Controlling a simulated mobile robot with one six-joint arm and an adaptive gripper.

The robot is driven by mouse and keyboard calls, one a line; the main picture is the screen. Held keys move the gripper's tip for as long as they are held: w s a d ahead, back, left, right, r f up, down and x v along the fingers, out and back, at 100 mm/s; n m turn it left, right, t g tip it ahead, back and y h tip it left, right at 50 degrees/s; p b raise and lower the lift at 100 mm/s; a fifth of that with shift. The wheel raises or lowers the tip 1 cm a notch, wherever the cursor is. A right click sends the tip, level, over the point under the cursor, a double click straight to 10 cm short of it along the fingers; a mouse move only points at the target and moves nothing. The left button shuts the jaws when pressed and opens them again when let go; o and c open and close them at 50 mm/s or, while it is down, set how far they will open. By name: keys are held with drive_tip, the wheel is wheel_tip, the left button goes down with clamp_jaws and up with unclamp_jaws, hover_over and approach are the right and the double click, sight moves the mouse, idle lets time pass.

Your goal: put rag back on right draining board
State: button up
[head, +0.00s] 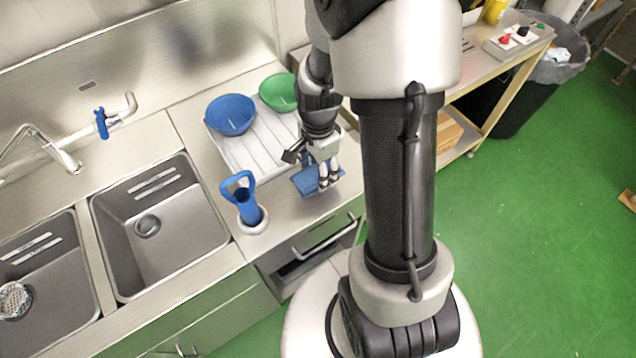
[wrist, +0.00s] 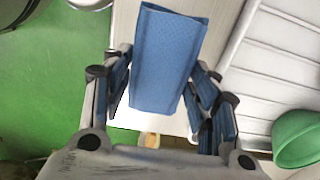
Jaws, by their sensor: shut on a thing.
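My gripper (head: 325,172) is shut on the rag from the right side in the head view. In the wrist view the gripper fingers (wrist: 160,95) stand on both sides of the folded cloth. I cannot tell whether the rag touches the steel surface below it.
A blue bowl (head: 230,115) and a green bowl (head: 279,92) stand on the ribbed board. A blue-handled tool in a white holder (head: 250,216) stands left of the rag. Two sinks are at left. A drawer (head: 315,248) is below the counter front.

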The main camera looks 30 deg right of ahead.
sight(312, 177)
drive_tip(key=shift+f+b, duration=0.7)
drive_tip(key=shift+f, duration=1.95)
drive_tip(key=shift+f, duration=0.15)
drive_tip(key=o, duration=1.1)
wheel_tip(312, 177, up, 12)
drive_tip(key=p, duration=0.3)
drive_tip(key=s+a+r+n+t, duration=0.2)
drive_tip(key=s+a+r+n, duration=0.3)
drive_tip(key=r+n, duration=0.3)
drive_tip(key=s+a+r+n+t, duration=0.2)
drive_tip(key=s+a+r+n, duration=0.3)
drive_tip(key=s+r+n, duration=0.3)
wheel_tip(312, 177, up, 3)
drive_tip(key=shift+s+a+r+n+t, duration=0.1)
drive_tip(key=shift+s+a+n+t, duration=0.25)
drive_tip(key=shift+n, duration=0.45)
